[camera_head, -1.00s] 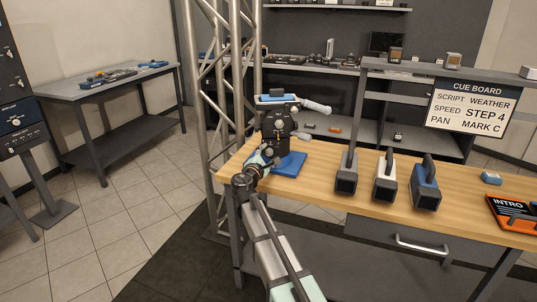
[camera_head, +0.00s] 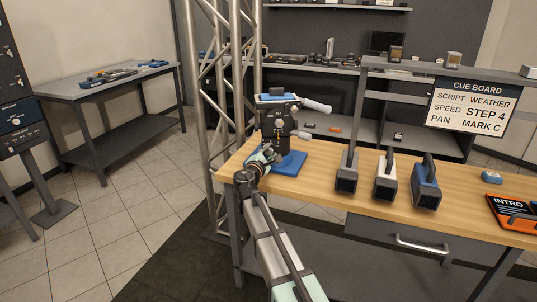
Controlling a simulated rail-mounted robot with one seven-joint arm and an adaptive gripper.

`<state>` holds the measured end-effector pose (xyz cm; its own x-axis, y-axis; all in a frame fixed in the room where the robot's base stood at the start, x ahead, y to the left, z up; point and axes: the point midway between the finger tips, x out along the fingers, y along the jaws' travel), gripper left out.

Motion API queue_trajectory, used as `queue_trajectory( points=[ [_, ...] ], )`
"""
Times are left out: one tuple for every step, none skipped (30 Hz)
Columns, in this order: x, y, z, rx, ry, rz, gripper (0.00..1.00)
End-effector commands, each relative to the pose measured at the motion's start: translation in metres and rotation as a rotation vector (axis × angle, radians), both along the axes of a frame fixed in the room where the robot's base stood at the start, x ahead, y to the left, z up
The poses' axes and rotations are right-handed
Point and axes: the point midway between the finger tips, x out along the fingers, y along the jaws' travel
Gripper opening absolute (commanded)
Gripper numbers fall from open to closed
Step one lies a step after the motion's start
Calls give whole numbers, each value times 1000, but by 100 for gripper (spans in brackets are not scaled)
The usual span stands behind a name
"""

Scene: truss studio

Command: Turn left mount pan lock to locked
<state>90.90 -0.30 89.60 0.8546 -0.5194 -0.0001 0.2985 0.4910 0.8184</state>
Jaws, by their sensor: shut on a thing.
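The left mount (camera_head: 279,119) is a dark upright camera head with a blue-topped plate and a pale grey handle (camera_head: 316,105) pointing right. It stands on a blue base (camera_head: 290,163) at the left end of the wooden bench. My gripper (camera_head: 269,152) is at the lower front left of the mount, shut on what appears to be the pan lock. The lock itself is small and mostly hidden by the gripper, so its setting cannot be read. My arm reaches up from the bottom of the view.
Several block-shaped units with handles, one of them white (camera_head: 385,181), stand right of the mount on the bench (camera_head: 325,170). A metal truss (camera_head: 214,110) rises close behind the bench's left end. A cue board (camera_head: 472,108) hangs at the right.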

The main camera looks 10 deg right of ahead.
Motion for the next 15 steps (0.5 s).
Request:
queue_trajectory(
  points=[
    [1,0,-2,9,-7,0,0],
    [1,0,-2,16,-11,0,0],
    [1,0,-3,27,-18,0,0],
    [1,0,-3,38,-26,0,0],
    [1,0,-3,51,-34,0,0],
    [1,0,-4,69,-44,0,0],
    [1,0,-4,84,-54,0,0],
    [1,0,-5,101,-64,0,0],
    [1,0,-6,124,-78,0,0],
    [1,0,-6,143,-90,1,0],
    [1,0,-6,163,-103,1,0],
    [1,0,-6,192,-120,1,0],
    [1,0,-7,215,-134,1,0],
    [1,-1,-7,237,-147,1,0],
    [1,-1,-8,270,-168,1,0]
  ],
)
